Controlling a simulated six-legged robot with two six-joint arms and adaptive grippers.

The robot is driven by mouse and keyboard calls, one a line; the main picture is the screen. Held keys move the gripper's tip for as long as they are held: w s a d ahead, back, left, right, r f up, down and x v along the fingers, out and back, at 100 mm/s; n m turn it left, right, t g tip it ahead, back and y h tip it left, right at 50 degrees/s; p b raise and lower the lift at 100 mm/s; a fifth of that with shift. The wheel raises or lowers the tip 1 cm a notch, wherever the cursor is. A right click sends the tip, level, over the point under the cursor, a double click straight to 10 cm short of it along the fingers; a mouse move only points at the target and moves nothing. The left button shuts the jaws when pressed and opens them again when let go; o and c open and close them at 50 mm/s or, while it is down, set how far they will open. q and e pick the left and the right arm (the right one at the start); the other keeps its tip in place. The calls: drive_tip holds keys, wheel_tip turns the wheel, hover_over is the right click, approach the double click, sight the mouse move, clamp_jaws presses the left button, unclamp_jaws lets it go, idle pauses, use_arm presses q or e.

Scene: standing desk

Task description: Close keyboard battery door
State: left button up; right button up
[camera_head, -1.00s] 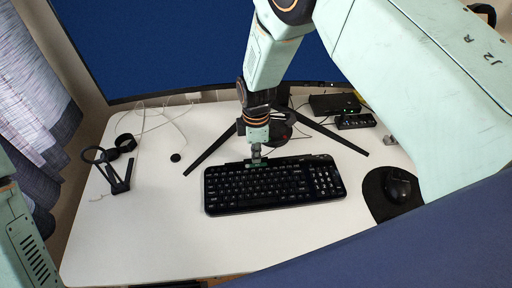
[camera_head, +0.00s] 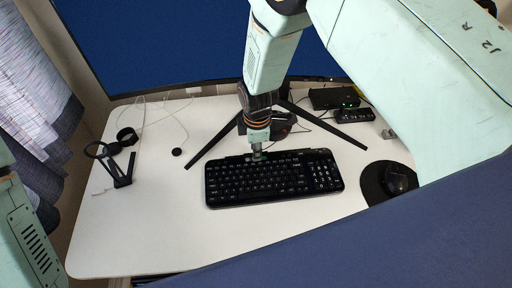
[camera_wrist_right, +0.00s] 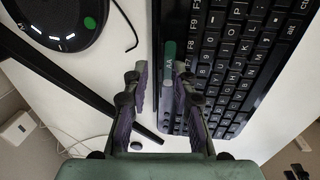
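The black keyboard (camera_head: 272,180) lies on the desk and its rear edge runs down the right wrist view (camera_wrist_right: 232,60). A small green and grey battery door (camera_wrist_right: 169,62) marked "AA" shows at that rear edge; whether it is fully shut I cannot tell. My right gripper (camera_head: 257,156) points down at the keyboard's rear edge. In the right wrist view my right gripper (camera_wrist_right: 162,80) has its fingers apart, with the door seen between their tips; I cannot tell whether they touch it. My left gripper is not in view.
The monitor stand's leg (camera_head: 212,142) lies just left of the right gripper. A mouse (camera_head: 398,182) on a round dark pad is at the right. The desk's front left (camera_head: 150,225) is clear.

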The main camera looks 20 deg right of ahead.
wheel_tip(320, 180, up, 12)
drive_tip(key=s, duration=0.1)
drive_tip(key=shift+s+a, duration=0.15)
drive_tip(key=shift+s, duration=0.05)
idle(0.4)
drive_tip(key=shift+o, duration=0.3)
